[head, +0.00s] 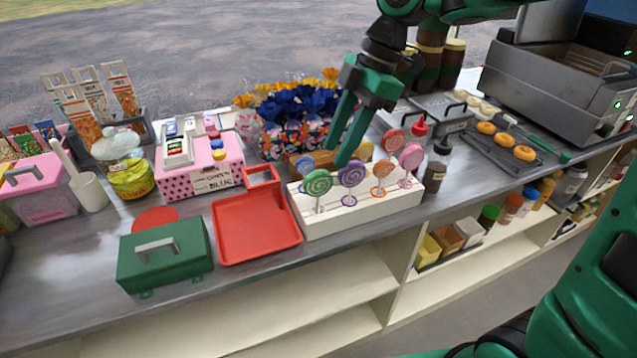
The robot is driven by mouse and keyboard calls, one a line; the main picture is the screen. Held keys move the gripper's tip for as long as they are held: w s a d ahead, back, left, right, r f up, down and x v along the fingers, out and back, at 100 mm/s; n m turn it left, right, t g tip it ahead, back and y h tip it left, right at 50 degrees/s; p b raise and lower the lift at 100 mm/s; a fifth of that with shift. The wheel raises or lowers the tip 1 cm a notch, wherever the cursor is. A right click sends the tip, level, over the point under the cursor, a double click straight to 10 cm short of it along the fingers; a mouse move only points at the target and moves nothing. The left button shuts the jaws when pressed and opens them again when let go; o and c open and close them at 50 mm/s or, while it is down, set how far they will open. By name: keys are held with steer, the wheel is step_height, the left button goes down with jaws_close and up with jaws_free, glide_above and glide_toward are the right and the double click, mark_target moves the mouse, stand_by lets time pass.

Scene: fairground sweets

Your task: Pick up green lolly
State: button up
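The green lolly (317,182) has a swirled round head on a white stick. It stands upright at the left end of a white lolly stand (345,215) on the counter. A purple lolly (351,173) stands just to its right, with orange and pink lollies further right. My gripper (345,143) is above and behind the stand, pointing down. Its two green fingers are apart with no lolly between them. The fingertips are up and to the right of the green lolly, close to the purple one in the picture. I cannot tell the exact depth between them.
A red tray (255,231) lies left of the stand, and a green box (165,257) sits further left. Blue-wrapped sweets (297,108) stand behind the stand. Counter space in front is narrow.

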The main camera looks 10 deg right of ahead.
mark_target(309, 194)
steer(key=shift+n, duration=0.5)
steer(key=a+f, duration=0.3)
steer(key=f, duration=0.1)
steer(key=shift+s+f, duration=0.1)
steer(key=shift+s, duration=0.2)
steer(key=shift+a+x, duration=0.1)
steer(key=shift+x, duration=1.4)
steer(key=shift+a+x, duration=0.15)
steer(key=shift+x, duration=1.35)
jaws_close()
